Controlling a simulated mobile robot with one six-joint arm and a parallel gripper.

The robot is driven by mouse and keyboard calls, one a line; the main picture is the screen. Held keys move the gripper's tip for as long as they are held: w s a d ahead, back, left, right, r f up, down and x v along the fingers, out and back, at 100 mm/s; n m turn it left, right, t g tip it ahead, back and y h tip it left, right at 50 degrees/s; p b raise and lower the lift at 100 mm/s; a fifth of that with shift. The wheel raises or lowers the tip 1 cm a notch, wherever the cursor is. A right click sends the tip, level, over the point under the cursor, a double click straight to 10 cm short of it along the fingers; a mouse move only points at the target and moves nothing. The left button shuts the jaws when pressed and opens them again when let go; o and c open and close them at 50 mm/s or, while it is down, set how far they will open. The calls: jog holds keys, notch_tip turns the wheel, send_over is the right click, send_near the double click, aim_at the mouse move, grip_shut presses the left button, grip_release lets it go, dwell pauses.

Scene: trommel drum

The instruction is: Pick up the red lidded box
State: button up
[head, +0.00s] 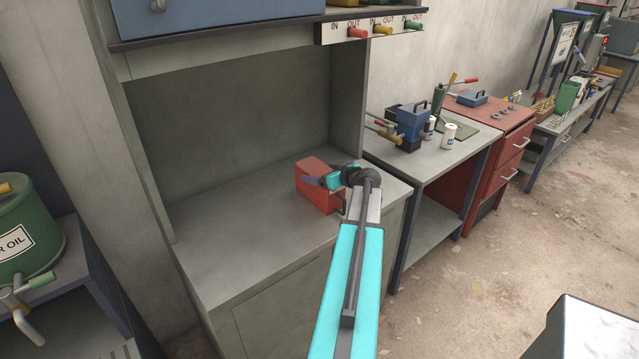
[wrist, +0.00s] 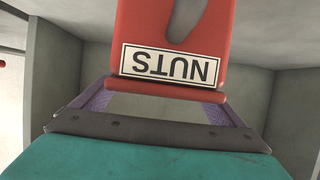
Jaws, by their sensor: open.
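The red lidded box (head: 310,195) stands on the grey counter of the recessed cabinet, near its right end. In the wrist view the red box (wrist: 220,45) fills the upper middle, with a white "NUTS" label upside down and a dark rounded shape above the label. My gripper (head: 325,180) is at the box and covers part of it in the head view. In the wrist view my gripper (wrist: 163,92) is open, its two fingers spread toward either side of the labelled face. I cannot tell whether they touch the box.
The counter (head: 225,270) is bare left of the box. A grey wall panel stands behind it. A shelf with coloured IN/OUT handles (head: 357,33) hangs above. To the right, a workbench holds a blue machine (head: 412,122) and white cans (head: 448,135). A green oil drum (head: 25,240) stands at left.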

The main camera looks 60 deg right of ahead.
jog(key=shift+w+d+f, duration=0.15)
jog(key=shift+w+f, duration=0.1)
jog(key=shift+w, duration=0.25)
jog(key=shift+c, duration=0.4)
jog(key=c, duration=1.9)
jog(key=shift+r, duration=0.25)
jog(key=shift+r+b, duration=0.95)
jog(key=shift+r, duration=0.45)
jog(key=s+a+r+b, duration=0.1)
jog(key=s+a+b, duration=0.1)
jog(key=s, duration=0.5)
jog(key=s+a+b, duration=0.3)
jog(key=s+a, duration=0.1)
jog(key=s, duration=0.3)
jog(key=shift+s+a+r+b, duration=0.25)
jog(key=shift+s+r+b, duration=0.05)
jog(key=shift+s+r, duration=0.1)
jog(key=shift+w, duration=0.1)
